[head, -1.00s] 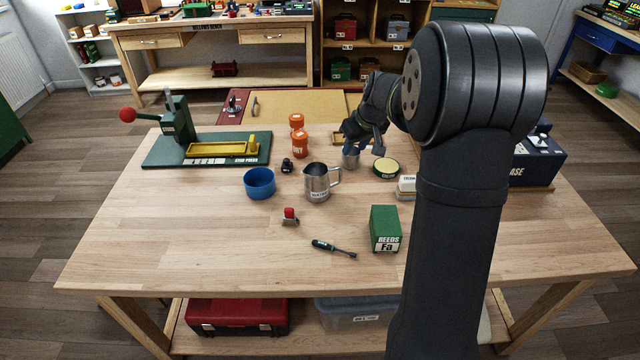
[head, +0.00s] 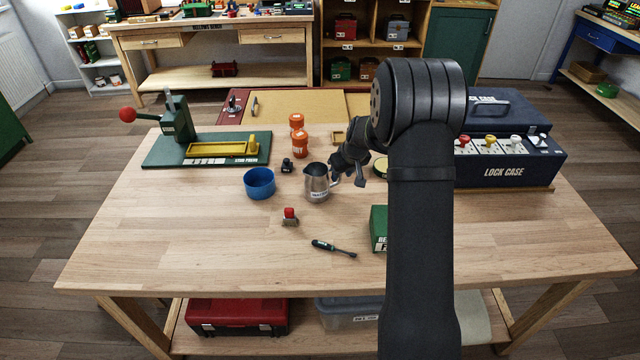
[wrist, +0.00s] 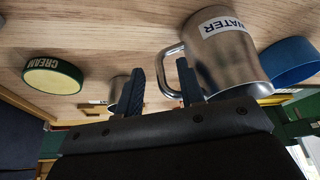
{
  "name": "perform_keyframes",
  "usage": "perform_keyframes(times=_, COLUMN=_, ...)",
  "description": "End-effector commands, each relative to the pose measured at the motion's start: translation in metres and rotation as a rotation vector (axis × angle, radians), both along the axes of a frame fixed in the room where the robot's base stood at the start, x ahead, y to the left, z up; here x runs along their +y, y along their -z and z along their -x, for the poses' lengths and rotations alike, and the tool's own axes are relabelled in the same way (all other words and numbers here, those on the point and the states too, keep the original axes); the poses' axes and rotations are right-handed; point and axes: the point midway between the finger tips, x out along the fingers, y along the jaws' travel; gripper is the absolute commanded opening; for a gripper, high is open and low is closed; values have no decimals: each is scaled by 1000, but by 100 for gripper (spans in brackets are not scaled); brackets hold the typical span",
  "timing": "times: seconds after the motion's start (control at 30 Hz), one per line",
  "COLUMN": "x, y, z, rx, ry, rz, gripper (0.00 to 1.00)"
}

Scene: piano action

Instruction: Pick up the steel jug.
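The steel jug (head: 316,187) stands upright near the middle of the bench, its handle on the right, toward my gripper. In the wrist view the jug (wrist: 228,65) shows a WATER label and its looped handle. My gripper (head: 348,182) is just right of the jug, at its handle side. In the wrist view my gripper (wrist: 168,78) is open, with the handle showing at and between its two dark fingers. I cannot tell whether they touch the handle.
A blue bowl (head: 259,184) is close left of the jug. Orange tins (head: 300,145) stand behind it. The wrist view shows a small steel cup (wrist: 119,92) and a round CREAM tin (wrist: 53,77). A screwdriver (head: 334,248) and green box (head: 379,229) lie nearer the front.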

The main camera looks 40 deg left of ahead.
Motion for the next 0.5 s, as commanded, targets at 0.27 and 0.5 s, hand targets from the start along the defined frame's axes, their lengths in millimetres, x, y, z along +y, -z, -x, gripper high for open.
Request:
perform_keyframes(times=0.27, x=4, y=10, z=-1, rx=0, ry=0, rz=-1, gripper=35)
perform_keyframes(times=0.5, x=4, y=10, z=-1, rx=0, ry=0, rz=-1, gripper=0)
